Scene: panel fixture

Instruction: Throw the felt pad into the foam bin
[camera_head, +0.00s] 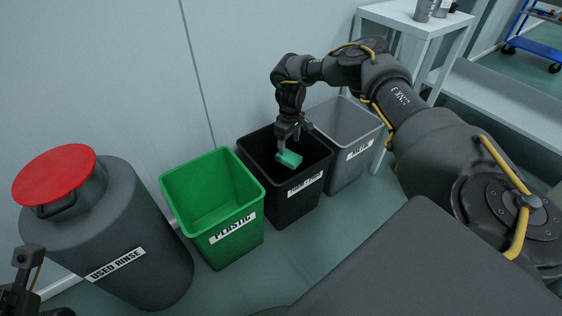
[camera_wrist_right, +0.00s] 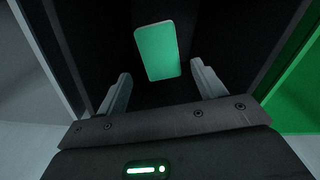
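The green felt pad (camera_head: 289,159) is over the mouth of the black bin (camera_head: 288,210), whose white label is too small to read surely. In the right wrist view the pad (camera_wrist_right: 157,52) lies beyond the fingertips, with gaps on both sides, against the dark inside of the bin. My right gripper (camera_head: 288,146) points down at the bin's opening; its fingers (camera_wrist_right: 162,85) are spread and touch nothing. I cannot tell whether the pad is in the air or resting. My left gripper (camera_head: 22,285) shows only partly at the lower left edge.
A green bin (camera_head: 238,240) labelled PLASTIC stands left of the black bin, a grey bin (camera_head: 348,172) to its right. A dark drum (camera_head: 130,235) with a red lid, labelled USED RINSE, is at the left. A light table (camera_head: 410,22) stands behind right.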

